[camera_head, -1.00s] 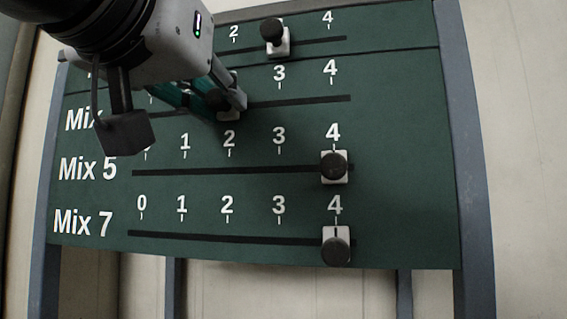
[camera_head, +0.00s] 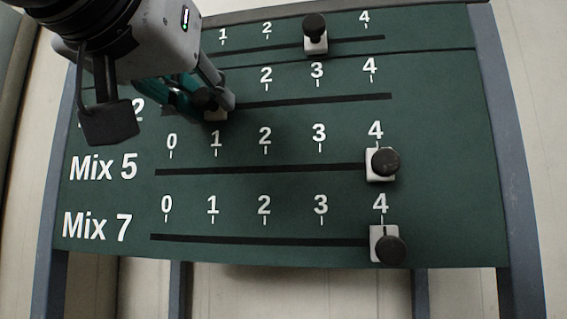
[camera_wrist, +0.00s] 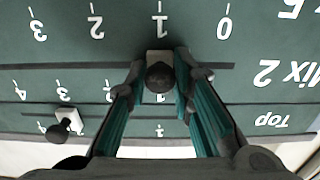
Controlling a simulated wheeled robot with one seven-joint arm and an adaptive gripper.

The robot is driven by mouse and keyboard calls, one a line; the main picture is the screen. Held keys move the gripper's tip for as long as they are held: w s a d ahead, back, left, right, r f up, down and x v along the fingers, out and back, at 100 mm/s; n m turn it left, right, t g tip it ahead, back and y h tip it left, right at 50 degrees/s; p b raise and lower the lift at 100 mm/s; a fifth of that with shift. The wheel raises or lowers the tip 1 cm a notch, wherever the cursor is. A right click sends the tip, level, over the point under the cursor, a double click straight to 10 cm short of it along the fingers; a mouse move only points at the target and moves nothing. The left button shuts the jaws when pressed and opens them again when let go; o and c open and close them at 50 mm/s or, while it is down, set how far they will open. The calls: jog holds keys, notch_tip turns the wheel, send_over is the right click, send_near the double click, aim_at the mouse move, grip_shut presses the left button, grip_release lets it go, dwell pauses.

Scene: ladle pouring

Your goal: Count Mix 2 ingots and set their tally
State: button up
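The dark green tally board shows rows labelled Mix 5, Mix 7 and, partly hidden by my arm in the head view, Mix 2. The Mix 2 slider (camera_wrist: 160,75) is a white block with a dark round knob. It stands at mark 1 on its slot. My gripper (camera_head: 218,104) is at this slider, and in the wrist view my gripper (camera_wrist: 160,72) has a finger on each side of the knob, closed on it. The Mix 2 label (camera_wrist: 283,73) shows upside down in the wrist view. No ingots are in view.
The Top slider (camera_head: 315,34) stands at 3, above the Mix 2 row. The Mix 5 slider (camera_head: 383,163) and Mix 7 slider (camera_head: 387,246) both stand at 4. The Mix 2 slot is clear to the right of my gripper.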

jog(key=o, duration=0.3)
jog(key=shift+w+d+f, duration=0.1)
jog(key=shift+w+d, duration=0.05)
jog(key=shift+w, duration=0.15)
jog(key=shift+o, duration=0.2)
jog(key=shift+s, duration=0.15)
jog(key=shift+s, duration=0.1)
jog(key=shift+s+a, duration=0.2)
jog(key=shift+s, duration=0.15)
jog(key=s+a, duration=0.1)
jog(key=s, duration=1)
jog(key=shift+a, duration=0.25)
